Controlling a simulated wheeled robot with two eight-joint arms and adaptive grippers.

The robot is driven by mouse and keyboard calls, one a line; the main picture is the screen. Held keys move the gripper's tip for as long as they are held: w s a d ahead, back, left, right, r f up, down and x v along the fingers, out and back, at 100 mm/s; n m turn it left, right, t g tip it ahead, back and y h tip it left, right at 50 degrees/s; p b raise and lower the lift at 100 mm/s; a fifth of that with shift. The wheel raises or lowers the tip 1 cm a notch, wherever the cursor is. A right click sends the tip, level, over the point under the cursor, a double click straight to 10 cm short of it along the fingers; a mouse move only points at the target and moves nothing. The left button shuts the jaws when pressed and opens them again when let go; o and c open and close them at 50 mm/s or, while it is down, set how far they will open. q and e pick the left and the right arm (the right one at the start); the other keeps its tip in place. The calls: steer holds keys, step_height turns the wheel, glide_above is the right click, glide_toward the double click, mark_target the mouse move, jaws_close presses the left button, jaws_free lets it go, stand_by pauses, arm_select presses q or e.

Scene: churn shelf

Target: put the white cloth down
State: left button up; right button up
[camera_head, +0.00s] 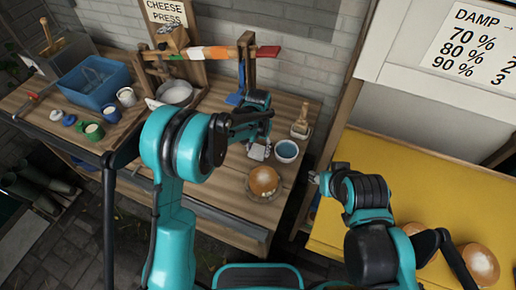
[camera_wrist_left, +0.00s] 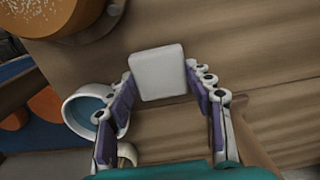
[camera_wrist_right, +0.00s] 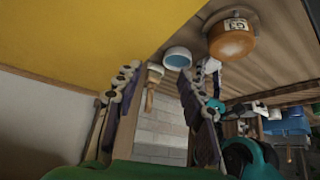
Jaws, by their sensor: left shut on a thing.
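The white cloth (camera_head: 258,152) is a small folded square above or on the wooden worktop, just left of the bowl with blue liquid. In the left wrist view the cloth (camera_wrist_left: 158,73) sits between the fingertips. My left gripper (camera_wrist_left: 158,84) is shut on it. I cannot tell whether the cloth touches the worktop. My right gripper (camera_head: 316,178) is over the gap between the worktop and the yellow shelf. In the right wrist view its fingers (camera_wrist_right: 155,88) are apart with nothing between them.
The blue-filled bowl (camera_head: 286,151) stands close to the cloth. An orange-brown cheese wheel (camera_head: 263,181) lies nearer the front edge, and a brush (camera_head: 300,126) stands behind. A cheese press (camera_head: 205,53) and blue tub (camera_head: 95,84) are left. The yellow shelf (camera_head: 420,180) holds more wheels at right.

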mark_target(258, 151)
arm_select(q)
steer(key=shift+f, duration=0.15)
steer(key=o, duration=1.1)
steer(key=shift+r, duration=0.5)
step_height(258, 151, up, 11)
steer(key=p, duration=0.3)
steer(key=shift+r, duration=0.15)
steer(key=shift+a, duration=0.1)
